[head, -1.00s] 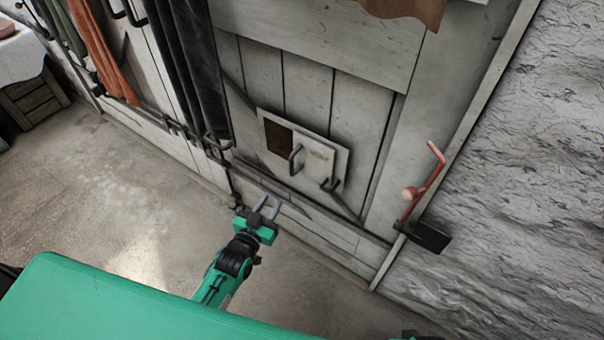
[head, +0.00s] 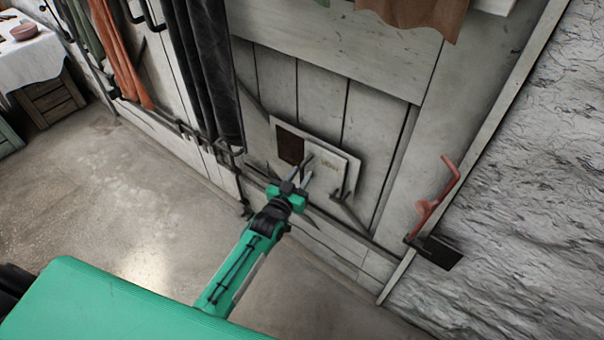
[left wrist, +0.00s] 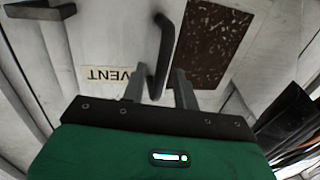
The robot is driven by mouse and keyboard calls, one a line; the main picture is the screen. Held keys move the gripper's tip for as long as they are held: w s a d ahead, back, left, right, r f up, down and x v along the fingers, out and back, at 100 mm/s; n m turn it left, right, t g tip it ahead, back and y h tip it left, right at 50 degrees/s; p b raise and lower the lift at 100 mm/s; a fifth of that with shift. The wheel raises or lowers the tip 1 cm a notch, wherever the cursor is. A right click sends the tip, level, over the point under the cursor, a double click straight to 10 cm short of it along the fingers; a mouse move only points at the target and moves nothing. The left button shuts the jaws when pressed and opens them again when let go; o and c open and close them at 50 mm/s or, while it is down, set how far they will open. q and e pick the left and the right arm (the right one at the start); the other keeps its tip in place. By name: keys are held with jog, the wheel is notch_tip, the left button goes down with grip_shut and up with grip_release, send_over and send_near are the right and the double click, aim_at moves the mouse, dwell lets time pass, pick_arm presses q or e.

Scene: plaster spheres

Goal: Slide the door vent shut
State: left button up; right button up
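The door vent is a pale sliding panel (head: 333,163) marked "VENT" on a light backing plate, low on the grey plank door. A dark opening (head: 290,147) is uncovered at its left. In the left wrist view the label (left wrist: 112,76) is upside down and the opening (left wrist: 212,42) is at the right. My left gripper (head: 306,178) is at the vent's lower edge. Its fingers (left wrist: 158,86) are apart, one on each side of the dark bar handle (left wrist: 163,45); I see gaps between them and the bar. My right gripper is out of view.
A second dark bracket (head: 343,184) sits at the vent's right end. Dark hanging cloths (head: 205,75) are left of the vent. A red lever (head: 432,200) is by the rough wall at the right. The floor (head: 130,200) at left is clear.

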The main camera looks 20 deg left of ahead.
pick_arm(q)
jog(key=shift+w+d, duration=0.1)
jog(key=shift+w, duration=0.6)
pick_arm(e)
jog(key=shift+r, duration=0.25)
pick_arm(q)
jog(key=shift+c, duration=0.4)
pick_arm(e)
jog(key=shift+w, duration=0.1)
